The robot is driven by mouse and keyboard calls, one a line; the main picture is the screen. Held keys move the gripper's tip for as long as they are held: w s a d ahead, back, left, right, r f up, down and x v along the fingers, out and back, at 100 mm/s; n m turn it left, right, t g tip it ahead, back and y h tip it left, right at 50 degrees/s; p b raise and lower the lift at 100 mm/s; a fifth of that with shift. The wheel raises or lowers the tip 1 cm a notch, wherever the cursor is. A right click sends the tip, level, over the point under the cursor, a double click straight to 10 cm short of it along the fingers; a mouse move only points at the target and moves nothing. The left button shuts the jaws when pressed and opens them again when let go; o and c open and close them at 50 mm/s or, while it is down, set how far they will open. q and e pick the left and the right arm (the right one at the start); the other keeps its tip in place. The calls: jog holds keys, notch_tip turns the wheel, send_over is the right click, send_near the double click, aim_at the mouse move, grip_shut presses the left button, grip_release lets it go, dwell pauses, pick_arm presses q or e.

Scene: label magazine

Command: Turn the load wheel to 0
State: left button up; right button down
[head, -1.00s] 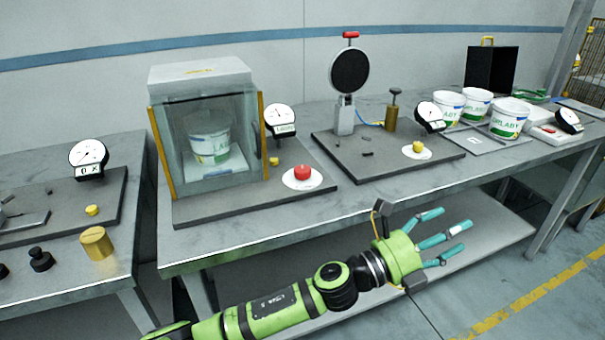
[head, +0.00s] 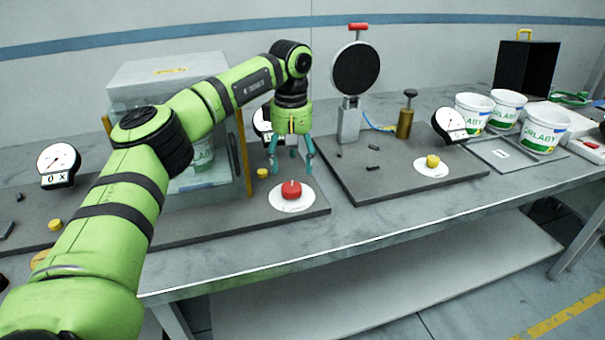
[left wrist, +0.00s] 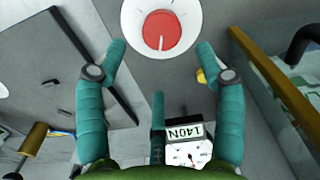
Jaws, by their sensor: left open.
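The red wheel (head: 291,190) sits on a round white dial plate (head: 287,205) at the front of the grey board beside the glass cabinet. In the left wrist view the red wheel (left wrist: 168,28) is at the top, and its white pointer line points toward the bottom of the picture. My left gripper (head: 290,170) points down, open and empty, behind the wheel and apart from it. A gauge (left wrist: 187,145) whose label reads 140N shows upside down in the left wrist view; my gripper and arm mostly hide it in the head view. My right gripper is out of view.
A small yellow knob (head: 262,173) is left of my fingers. The glass cabinet (head: 160,110) stands behind my left arm. To the right are a black round disc on a stand (head: 356,68), a brass post (head: 405,122) and another yellow knob (head: 432,161). White buckets (head: 543,128) stand farther right.

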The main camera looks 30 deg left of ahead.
aim_at(291, 186)
pick_arm(q)
jog(key=f, duration=0.2)
jog(key=s+f, duration=0.1)
jog(key=f, duration=0.1)
jog(key=shift+s+f+p, duration=0.15)
jog(key=shift+f+p, duration=0.2)
jog(key=shift+p, duration=0.05)
jog(key=shift+d+f, duration=0.1)
jog(key=shift+f, duration=0.65)
jog(key=c, duration=1.1)
jog(key=shift+c, duration=0.3)
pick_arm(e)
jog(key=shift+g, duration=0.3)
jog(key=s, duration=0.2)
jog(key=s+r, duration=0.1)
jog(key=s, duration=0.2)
